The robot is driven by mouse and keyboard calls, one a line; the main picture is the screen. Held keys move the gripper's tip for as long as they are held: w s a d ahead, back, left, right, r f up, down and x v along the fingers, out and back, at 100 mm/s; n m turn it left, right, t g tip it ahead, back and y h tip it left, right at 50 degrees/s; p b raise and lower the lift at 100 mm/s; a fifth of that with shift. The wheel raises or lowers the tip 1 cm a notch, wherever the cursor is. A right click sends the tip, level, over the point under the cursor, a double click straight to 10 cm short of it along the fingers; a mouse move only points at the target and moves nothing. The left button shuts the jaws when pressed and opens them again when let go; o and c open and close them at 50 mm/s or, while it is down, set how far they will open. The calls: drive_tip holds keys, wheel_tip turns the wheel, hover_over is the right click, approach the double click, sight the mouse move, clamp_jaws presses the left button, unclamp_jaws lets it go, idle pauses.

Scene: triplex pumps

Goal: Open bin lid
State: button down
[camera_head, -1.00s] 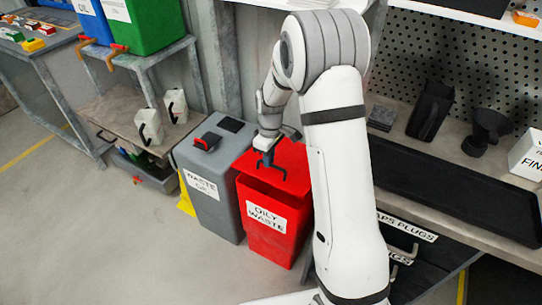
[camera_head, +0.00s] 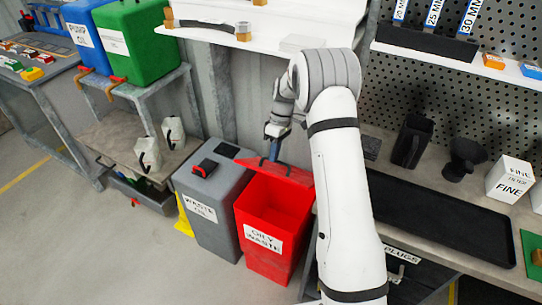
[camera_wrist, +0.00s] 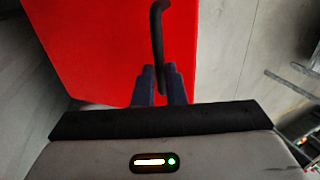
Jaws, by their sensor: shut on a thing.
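The red bin (camera_head: 266,262) labelled "OILY WASTE" stands on the floor in the head view. Its red lid (camera_head: 291,176) is raised and tilted up at the back, so the inside of the bin shows. My gripper (camera_head: 274,155) is at the lid's upper side, shut on the dark lid handle. In the wrist view my gripper's blue fingers (camera_wrist: 160,78) close around the lower end of the black handle (camera_wrist: 158,30). The red lid (camera_wrist: 90,45) fills the upper left there. Part of the lid's right side is behind my arm.
A grey "WASTE OIL" bin (camera_head: 215,225) stands close on the left, with its lid closed. A workbench with a black tray (camera_head: 440,215) is on the right. A shelf (camera_head: 215,15) hangs above. Floor in front of the bins is clear.

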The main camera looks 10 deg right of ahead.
drive_tip(key=shift+w+d+f, duration=0.1)
drive_tip(key=shift+w+d, duration=0.05)
drive_tip(key=c, duration=1.6)
unclamp_jaws()
drive_tip(key=shift+w+f, duration=0.1)
drive_tip(key=shift+f, duration=0.05)
drive_tip(key=shift+o, duration=0.6)
